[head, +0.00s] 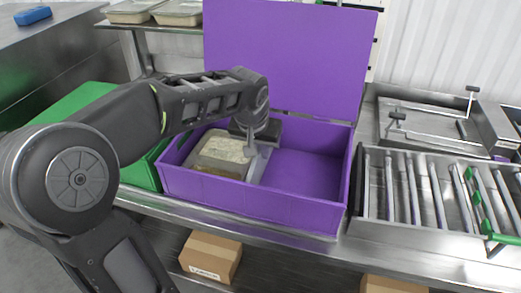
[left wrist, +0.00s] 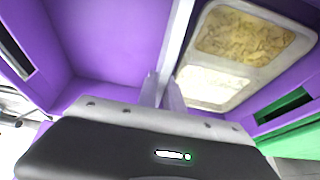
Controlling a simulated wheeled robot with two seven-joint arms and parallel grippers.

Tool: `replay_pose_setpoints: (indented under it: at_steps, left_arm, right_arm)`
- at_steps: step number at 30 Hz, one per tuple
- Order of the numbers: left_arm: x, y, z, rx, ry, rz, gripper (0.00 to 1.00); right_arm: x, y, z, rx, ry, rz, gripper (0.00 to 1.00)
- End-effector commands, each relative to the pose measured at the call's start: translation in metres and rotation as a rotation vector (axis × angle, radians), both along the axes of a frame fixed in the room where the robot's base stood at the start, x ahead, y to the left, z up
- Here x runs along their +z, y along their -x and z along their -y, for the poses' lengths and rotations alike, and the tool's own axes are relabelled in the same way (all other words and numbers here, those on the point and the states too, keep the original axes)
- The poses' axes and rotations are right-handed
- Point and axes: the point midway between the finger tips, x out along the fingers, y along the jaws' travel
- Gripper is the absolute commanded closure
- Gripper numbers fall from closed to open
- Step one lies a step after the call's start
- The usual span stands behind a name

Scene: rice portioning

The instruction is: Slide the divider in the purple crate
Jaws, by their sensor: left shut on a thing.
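The purple crate (head: 240,200) stands on the metal counter with its lid (head: 290,55) raised at the back. A pale, thin divider (head: 262,163) stands inside it, left of the middle; it also shows in the left wrist view (left wrist: 182,25). My left gripper (head: 250,146) reaches down into the crate and is shut on the divider's upper edge; its fingers also show in the left wrist view (left wrist: 163,92). Just left of the divider lies a rice tray (head: 220,150), seen in the left wrist view (left wrist: 245,50) too. My right gripper is not in view.
The crate's right compartment (head: 310,172) is empty. A green crate (head: 140,172) stands close on the left, partly behind my arm. A roller conveyor (head: 400,190) lies to the right. Trays (head: 178,10) sit on the back shelf, and a cardboard box (head: 210,255) lies below the counter.

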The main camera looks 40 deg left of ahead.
Motion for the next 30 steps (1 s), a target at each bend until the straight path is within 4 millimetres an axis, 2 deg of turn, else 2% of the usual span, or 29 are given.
replay_pose_setpoints:
  at_steps: [30]
  left_arm:
    - [-0.0046, 0.0, -0.0004, 0.0, 0.0, 0.001, 1.0]
  right_arm:
    - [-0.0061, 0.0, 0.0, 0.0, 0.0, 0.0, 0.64]
